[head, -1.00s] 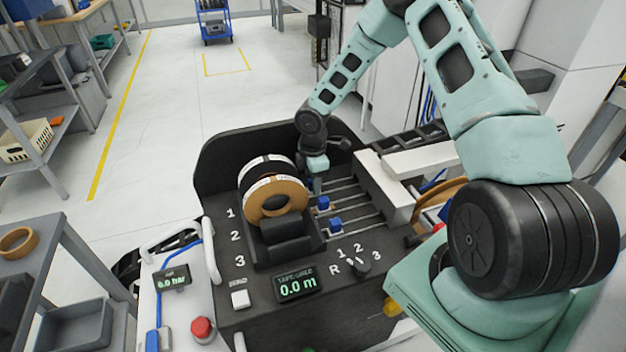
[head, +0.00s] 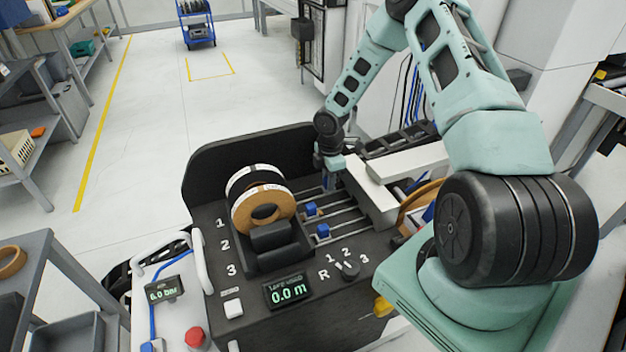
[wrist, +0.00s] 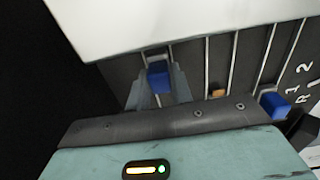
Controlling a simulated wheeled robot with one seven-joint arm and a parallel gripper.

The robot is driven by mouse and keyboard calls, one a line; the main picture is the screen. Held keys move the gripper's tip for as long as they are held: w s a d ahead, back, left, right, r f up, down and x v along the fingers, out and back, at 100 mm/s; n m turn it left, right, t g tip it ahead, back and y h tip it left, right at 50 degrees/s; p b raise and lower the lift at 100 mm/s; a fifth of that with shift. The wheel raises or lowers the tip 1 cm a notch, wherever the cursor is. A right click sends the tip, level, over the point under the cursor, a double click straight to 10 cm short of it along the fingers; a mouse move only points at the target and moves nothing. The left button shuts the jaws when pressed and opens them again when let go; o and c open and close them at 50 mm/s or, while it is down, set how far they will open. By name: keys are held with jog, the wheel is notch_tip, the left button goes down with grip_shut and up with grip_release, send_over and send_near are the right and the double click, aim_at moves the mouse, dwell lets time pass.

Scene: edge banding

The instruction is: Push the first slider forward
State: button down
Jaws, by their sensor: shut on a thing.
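My gripper (head: 329,180) is at the far rail of the black machine, and its fingers (wrist: 158,90) are shut on a blue slider block in the wrist view. That first slider (wrist: 158,74) sits on its rail close to the edge of the white housing; in the head view my gripper mostly hides it. The second blue slider (head: 311,209) and the third blue slider (head: 323,231) stand on the nearer rails, closer to the tape rolls. One other blue slider (wrist: 274,104) shows at the right of the wrist view.
Tape rolls (head: 262,205) stand left of the rails. The white housing (head: 372,197) borders the rails on the right. A display (head: 289,291) reads 0.0 m and a selector knob (head: 350,270) sits nearby. A dark curved panel (head: 215,170) stands behind.

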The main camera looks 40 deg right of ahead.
jog(key=shift+d, duration=0.25)
jog(key=c, duration=1.2)
grip_release()
jog(key=shift+c, duration=0.2)
notch_tip(320, 180, up, 18)
jog(key=b, duration=0.1)
jog(key=shift+f, duration=0.25)
